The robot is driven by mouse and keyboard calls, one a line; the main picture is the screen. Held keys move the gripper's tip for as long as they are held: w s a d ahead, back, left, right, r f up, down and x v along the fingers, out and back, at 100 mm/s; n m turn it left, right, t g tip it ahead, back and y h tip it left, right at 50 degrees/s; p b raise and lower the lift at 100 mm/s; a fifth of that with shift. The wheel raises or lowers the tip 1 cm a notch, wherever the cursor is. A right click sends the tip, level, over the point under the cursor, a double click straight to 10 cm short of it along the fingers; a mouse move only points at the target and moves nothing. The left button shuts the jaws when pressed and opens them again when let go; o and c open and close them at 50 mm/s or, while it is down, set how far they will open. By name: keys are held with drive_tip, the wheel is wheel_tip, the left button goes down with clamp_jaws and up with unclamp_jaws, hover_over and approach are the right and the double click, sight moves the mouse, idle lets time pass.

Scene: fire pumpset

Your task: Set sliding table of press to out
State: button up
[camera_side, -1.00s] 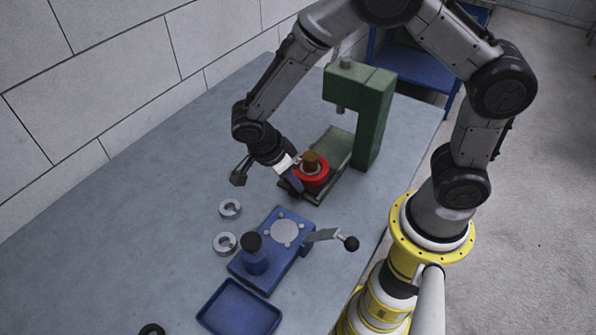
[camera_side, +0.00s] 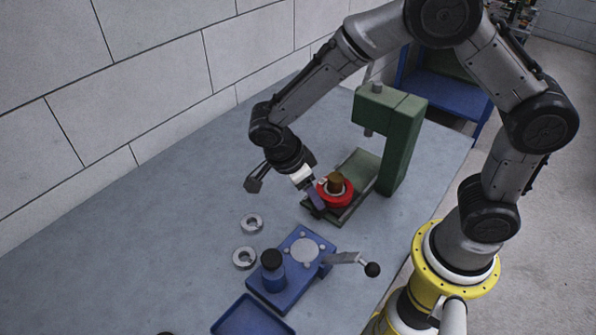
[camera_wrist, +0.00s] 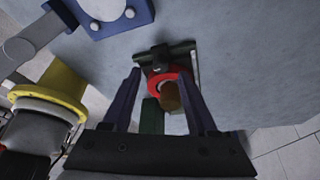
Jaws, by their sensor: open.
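The green press (camera_side: 402,140) stands on the bench, with its ram hanging from the top arm. Its sliding table (camera_side: 350,215) lies low at the base, on the side toward my gripper. A red ring (camera_side: 322,195) with a brown cylinder (camera_side: 335,182) in it sits at the table's near end, not directly below the ram. My gripper (camera_wrist: 160,78) is open; its blue fingers flank the red ring (camera_wrist: 157,80) in the wrist view. A dark crossbar (camera_wrist: 165,52) shows at the table's end, just beyond the fingertips. I cannot tell whether the fingers touch anything.
A blue fixture (camera_side: 300,265) with a black-knobbed lever (camera_side: 372,269) stands in front of the press. Two grey rings (camera_side: 251,223) lie left of it, and a blue tray (camera_side: 250,318) lies nearer. The bench's left side is clear beside the wall.

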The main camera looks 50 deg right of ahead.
drive_tip(key=v, duration=1)
drive_tip(key=s+d+r+t+y, duration=0.25)
drive_tip(key=s+d+r, duration=0.25)
drive_tip(key=d+r, duration=0.5)
drive_tip(key=s+n+t+y, duration=0.1)
drive_tip(key=s+n, duration=0.4)
drive_tip(key=n, duration=0.6)
drive_tip(key=s+f+n+t, duration=0.1)
drive_tip(key=s+n+t, duration=0.3)
drive_tip(key=n, duration=0.7)
drive_tip(key=shift+s+d+n+y, duration=0.25)
drive_tip(key=shift+s+n+y, duration=0.1)
drive_tip(key=shift+s, duration=0.7)
